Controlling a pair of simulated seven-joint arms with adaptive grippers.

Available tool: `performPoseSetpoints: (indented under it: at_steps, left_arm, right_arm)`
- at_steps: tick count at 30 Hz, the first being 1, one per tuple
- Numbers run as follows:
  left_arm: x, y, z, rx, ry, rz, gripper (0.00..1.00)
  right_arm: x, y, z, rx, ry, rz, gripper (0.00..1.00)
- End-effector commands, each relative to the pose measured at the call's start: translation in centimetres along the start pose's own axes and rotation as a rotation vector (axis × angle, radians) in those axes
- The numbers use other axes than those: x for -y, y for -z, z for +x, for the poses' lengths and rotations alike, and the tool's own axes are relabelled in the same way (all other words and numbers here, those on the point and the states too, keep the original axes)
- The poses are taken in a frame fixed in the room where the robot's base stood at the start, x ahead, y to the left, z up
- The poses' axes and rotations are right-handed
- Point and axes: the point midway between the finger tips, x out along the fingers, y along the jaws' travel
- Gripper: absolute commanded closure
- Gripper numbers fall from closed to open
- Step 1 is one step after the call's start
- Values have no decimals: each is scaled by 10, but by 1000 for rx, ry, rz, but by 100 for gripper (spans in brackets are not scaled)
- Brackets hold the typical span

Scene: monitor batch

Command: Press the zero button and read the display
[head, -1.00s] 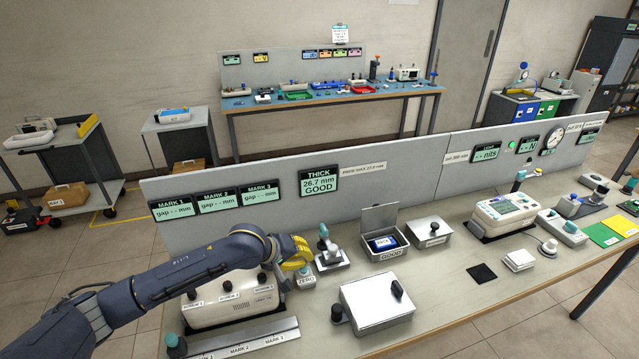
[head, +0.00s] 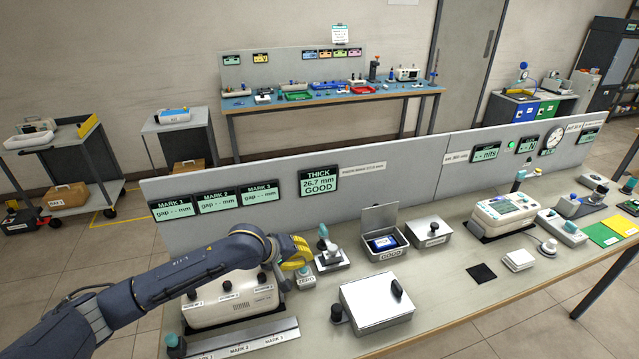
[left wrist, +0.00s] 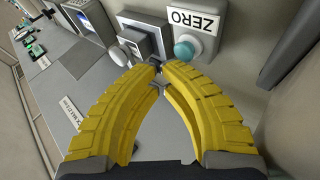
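The zero button is a teal knob (left wrist: 184,50) on a small pale box with a ZERO label (left wrist: 193,20); in the head view the box (head: 306,282) stands on the bench just below my left gripper. My left gripper (head: 305,258) has yellow fingers, and its tips (left wrist: 157,68) meet with nothing visible between them. In the left wrist view the tips appear beside the teal knob, apart from it; the height gap is hard to judge. The THICK display (head: 319,182) on the grey panel reads 26.7 mm GOOD. My right gripper is not in view.
A thickness gauge with a teal-topped post (head: 330,256) stands right beside the ZERO box. A white device (head: 232,300) lies under my left arm. A lidded metal box (head: 376,303) stands in front, and an open GOOD box (head: 384,245) holds a blue-screened item.

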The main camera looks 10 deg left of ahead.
Motion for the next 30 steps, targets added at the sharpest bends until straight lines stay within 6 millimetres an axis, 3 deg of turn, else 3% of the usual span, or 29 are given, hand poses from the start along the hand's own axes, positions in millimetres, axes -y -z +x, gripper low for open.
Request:
performPoseSetpoints:
  at_steps: [1,10,30]
  left_arm:
    - [13,-6,5,10,25,-1,100]
    - [15,-6,5,9,26,0,100]
    - [0,1,-8,5,18,0,100]
  right_arm:
    - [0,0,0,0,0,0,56]
    - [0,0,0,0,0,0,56]
    - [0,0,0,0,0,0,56]
